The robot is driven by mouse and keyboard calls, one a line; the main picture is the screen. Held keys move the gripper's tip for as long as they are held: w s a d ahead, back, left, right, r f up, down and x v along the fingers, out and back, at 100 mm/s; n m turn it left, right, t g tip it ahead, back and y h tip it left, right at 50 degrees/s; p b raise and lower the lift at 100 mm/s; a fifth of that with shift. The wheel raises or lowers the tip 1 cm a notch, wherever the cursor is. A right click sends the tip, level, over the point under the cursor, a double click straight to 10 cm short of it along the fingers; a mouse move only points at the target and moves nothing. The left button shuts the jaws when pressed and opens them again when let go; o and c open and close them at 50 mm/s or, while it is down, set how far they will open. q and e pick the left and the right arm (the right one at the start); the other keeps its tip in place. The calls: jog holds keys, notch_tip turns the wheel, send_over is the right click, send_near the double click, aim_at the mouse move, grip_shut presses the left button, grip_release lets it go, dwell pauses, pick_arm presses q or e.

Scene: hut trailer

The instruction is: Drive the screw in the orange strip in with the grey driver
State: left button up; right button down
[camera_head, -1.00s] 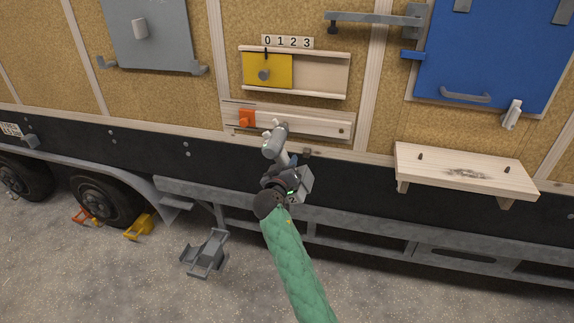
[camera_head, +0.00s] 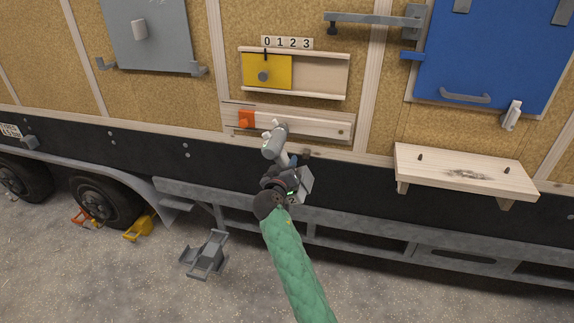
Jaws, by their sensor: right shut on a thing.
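A small orange piece (camera_head: 246,119), which appears to be the orange strip, sits at the left end of a pale wooden rail (camera_head: 315,125) on the trailer wall. The screw in it is too small to make out. My right gripper (camera_head: 280,153) is shut on a grey tool, which looks like the grey driver (camera_head: 274,139). The tool is held in front of the rail, just right of and below the orange piece. Whether its tip touches anything cannot be told. The gripper's fingertips are partly hidden. My left gripper is not in view.
Above the rail is a yellow sliding panel (camera_head: 283,72) with a grey knob, under a 0 1 2 3 scale (camera_head: 287,42). A wooden shelf (camera_head: 466,172) juts out at the right. A blue door (camera_head: 490,60) and a grey panel (camera_head: 150,40) flank the area.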

jog(key=shift+v, duration=1.45)
jog(key=shift+s+d+p, duration=0.55)
jog(key=shift+s+d, duration=2.2)
jog(key=shift+s, duration=0.2)
